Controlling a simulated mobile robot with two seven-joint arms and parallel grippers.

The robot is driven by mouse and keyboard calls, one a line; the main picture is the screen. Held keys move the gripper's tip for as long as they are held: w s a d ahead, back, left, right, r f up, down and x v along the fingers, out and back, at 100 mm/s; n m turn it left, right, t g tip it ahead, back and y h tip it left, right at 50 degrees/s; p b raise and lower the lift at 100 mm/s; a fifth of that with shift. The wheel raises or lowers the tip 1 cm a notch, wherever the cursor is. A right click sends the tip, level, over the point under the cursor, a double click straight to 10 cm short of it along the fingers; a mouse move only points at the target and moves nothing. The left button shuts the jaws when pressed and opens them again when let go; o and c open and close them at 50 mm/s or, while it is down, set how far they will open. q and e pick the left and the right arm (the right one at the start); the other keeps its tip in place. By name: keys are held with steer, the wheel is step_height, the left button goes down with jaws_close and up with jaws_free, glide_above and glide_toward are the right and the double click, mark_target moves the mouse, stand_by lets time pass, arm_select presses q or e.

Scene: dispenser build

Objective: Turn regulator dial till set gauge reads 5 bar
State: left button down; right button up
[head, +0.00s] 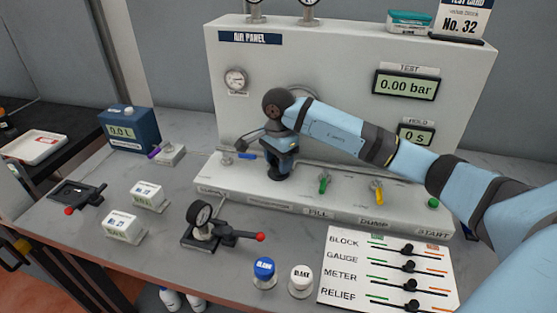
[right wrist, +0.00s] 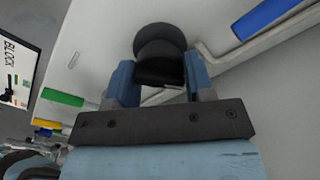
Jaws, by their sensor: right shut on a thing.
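The regulator dial (right wrist: 160,58) is a black round knob between the two blue fingers of my right gripper (right wrist: 163,82) in the right wrist view. In the head view my right gripper (head: 280,165) points down at the panel's base, shut on the dial, whose dark lower part (head: 278,177) shows beneath the fingers. A small round gauge (head: 236,80) is on the panel's left; its reading is too small to tell. A larger round gauge (head: 301,90) is mostly hidden behind my right wrist, so its needle cannot be read. My left gripper is not in view.
The air panel (head: 340,60) stands behind, with a test display (head: 405,85) at 0.00 bar. Right of the dial are a green lever (head: 323,184) and a yellow lever (head: 377,192). A blue-handled lever (head: 247,156) is close on the left. A gauge block (head: 203,228) stands in front.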

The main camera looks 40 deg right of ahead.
steer(key=shift+m, duration=0.3)
steer(key=m, duration=1.2)
steer(key=shift+m, duration=0.3)
stand_by(0.4)
steer(key=o, duration=0.9)
step_height(320, 180, up, 14)
steer(key=shift+f, duration=0.1)
stand_by(0.4)
